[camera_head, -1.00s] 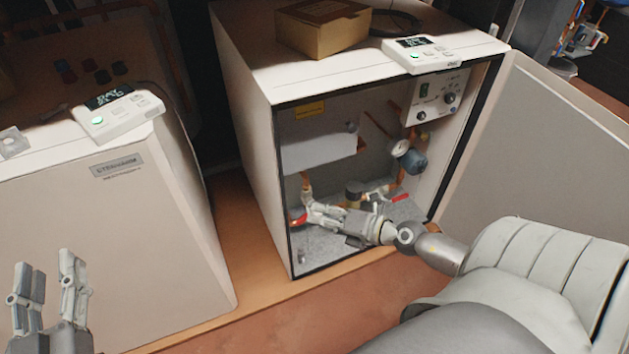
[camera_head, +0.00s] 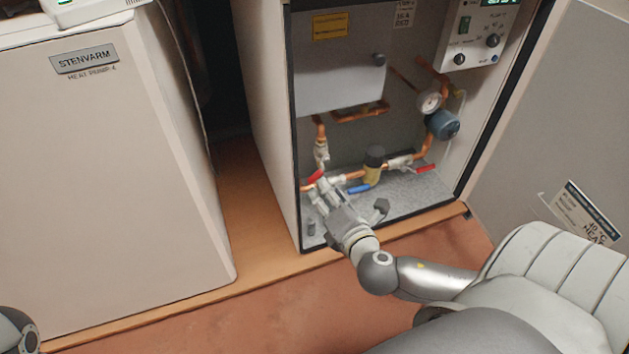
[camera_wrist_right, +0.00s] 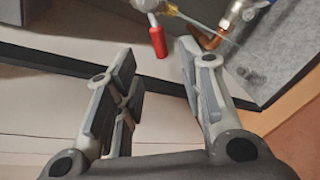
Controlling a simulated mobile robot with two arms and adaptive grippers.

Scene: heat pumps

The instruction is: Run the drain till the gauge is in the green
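The round pressure gauge (camera_head: 430,101) sits on the copper pipework inside the open cabinet; its needle and any green zone are too small to read. A red valve handle (camera_head: 314,177) is at the lower left of the pipes, a blue one (camera_head: 358,189) in the middle and another red one (camera_head: 425,169) at the right. My right gripper (camera_head: 318,192) is at the left red handle, low in the cabinet. In the right wrist view my gripper (camera_wrist_right: 160,68) is open, with a red handle (camera_wrist_right: 157,37) just beyond its fingertips. My left gripper is out of view.
The open cabinet door (camera_head: 560,120) stands at the right, beside my right arm. A closed heat pump (camera_head: 120,190) stands at the left. A control panel (camera_head: 475,35) is at the upper right inside the cabinet. The cabinet floor (camera_head: 420,200) is mostly clear.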

